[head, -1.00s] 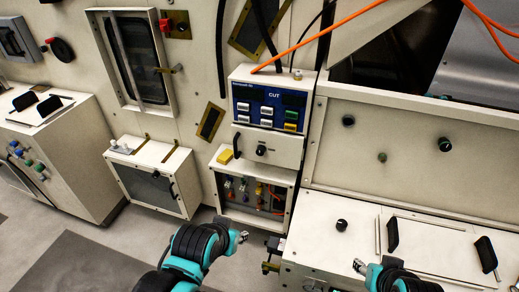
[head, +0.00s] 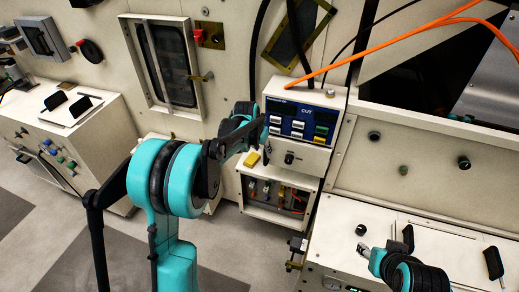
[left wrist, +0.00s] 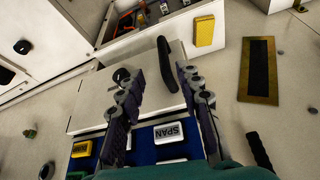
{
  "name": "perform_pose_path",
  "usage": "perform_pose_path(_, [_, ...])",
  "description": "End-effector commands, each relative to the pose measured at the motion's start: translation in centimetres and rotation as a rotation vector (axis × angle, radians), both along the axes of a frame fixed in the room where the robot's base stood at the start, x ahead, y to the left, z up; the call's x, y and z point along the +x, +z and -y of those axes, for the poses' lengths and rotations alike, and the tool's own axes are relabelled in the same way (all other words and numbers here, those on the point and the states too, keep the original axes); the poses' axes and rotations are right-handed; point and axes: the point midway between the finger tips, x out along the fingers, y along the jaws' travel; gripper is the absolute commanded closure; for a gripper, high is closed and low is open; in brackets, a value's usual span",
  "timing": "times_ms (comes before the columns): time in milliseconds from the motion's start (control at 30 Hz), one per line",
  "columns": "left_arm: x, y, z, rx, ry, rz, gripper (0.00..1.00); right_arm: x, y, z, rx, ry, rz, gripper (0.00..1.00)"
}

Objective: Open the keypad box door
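The keypad box (head: 303,120) has a blue panel marked CUT with several buttons, and a white door (head: 305,158) below it with a round knob. The door looks shut. In the left wrist view the door (left wrist: 95,101) appears upside down, with its black bar handle (left wrist: 168,62) and the black knob (left wrist: 122,77). My left gripper (left wrist: 160,75) is open, its two fingers apart, with the handle in the gap between their tips as seen from the wrist. I cannot tell whether they touch it. In the head view my arm partly hides the handle area. My right gripper (head: 363,246) is low at the right; its fingers are unclear.
A yellow block (head: 252,159) sits beside the door's lower left, on an open-fronted box (head: 278,190) with coloured parts. An orange cable (head: 385,45) hangs across the upper right. A right-hand console (head: 350,215) with black handles stands below.

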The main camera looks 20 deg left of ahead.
Motion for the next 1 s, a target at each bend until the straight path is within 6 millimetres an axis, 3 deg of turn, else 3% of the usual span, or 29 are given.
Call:
perform_pose_path(167, [1.3,-1.4,-0.2,-0.002,-0.011,-0.01,0.65,0.0,0.3,0.0,0.0,0.0,0.0,0.55])
perform_pose_path(600, [3.7,-7.4,0.4,-0.001,-0.011,-0.008,0.65,0.0,-1.8,0.0,0.0,0.0,0.0,0.55])
perform_pose_path(1000, [4.0,-8.2,0.5,-0.001,-0.011,-0.008,0.65,0.0,-1.9,0.0,0.0,0.0,0.0,0.55])
